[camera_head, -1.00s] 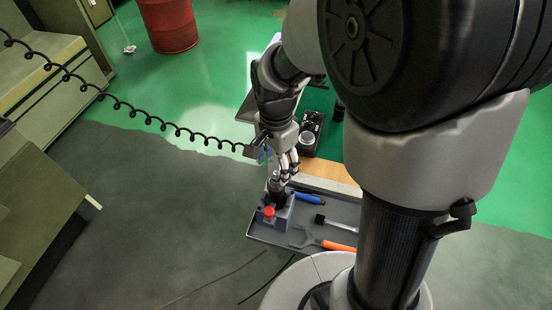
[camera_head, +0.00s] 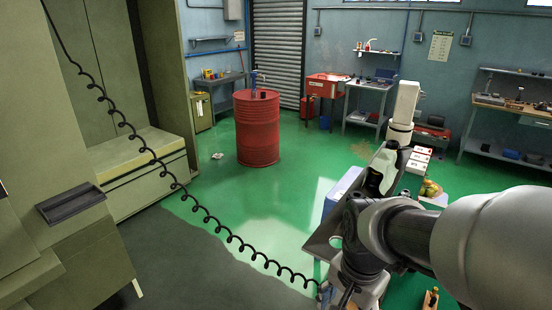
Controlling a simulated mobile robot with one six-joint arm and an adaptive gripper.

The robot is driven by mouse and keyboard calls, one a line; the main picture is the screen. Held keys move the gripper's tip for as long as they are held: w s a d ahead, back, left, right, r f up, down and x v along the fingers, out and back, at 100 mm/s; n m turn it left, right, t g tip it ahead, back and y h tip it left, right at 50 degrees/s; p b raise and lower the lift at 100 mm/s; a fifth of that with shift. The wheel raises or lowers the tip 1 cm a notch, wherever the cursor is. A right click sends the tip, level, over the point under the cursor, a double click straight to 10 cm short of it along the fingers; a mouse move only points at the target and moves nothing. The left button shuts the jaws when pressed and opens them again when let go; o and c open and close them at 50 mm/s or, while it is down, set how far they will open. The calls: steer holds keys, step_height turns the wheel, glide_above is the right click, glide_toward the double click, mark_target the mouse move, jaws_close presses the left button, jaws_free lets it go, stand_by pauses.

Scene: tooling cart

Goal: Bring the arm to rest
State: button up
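My arm (camera_head: 400,230) reaches in from the right edge and bends down at the lower middle of the head view. Its wrist end (camera_head: 360,278) runs to the bottom edge. The fingers of my gripper are not visible, so I cannot see whether they are open or shut or hold anything.
A coiled black cable (camera_head: 205,213) hangs from the upper left to near my wrist. A red drum (camera_head: 257,130) stands on the open green floor. Olive cabinets (camera_head: 50,130) fill the left. A pale upright device (camera_head: 402,115) rises behind my arm. Workbenches (camera_head: 367,93) line the back wall.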

steer(key=s+r+n+t+b, duration=0.2)
steer(key=s+n+t+b, duration=0.1)
steer(key=s+n, duration=0.6)
steer(key=s+b, duration=0.1)
steer(key=s, duration=0.2)
steer(key=shift+n+b, duration=0.35)
steer(key=shift+n, duration=0.05)
steer(key=shift+r, duration=0.15)
steer(key=w+n+g+p, duration=0.45)
steer(key=w+p, duration=0.65)
steer(key=w, duration=0.4)
step_height(320, 180, down, 18)
steer(key=b, duration=0.3)
steer(key=shift+s, duration=0.1)
steer(key=shift+c, duration=0.6)
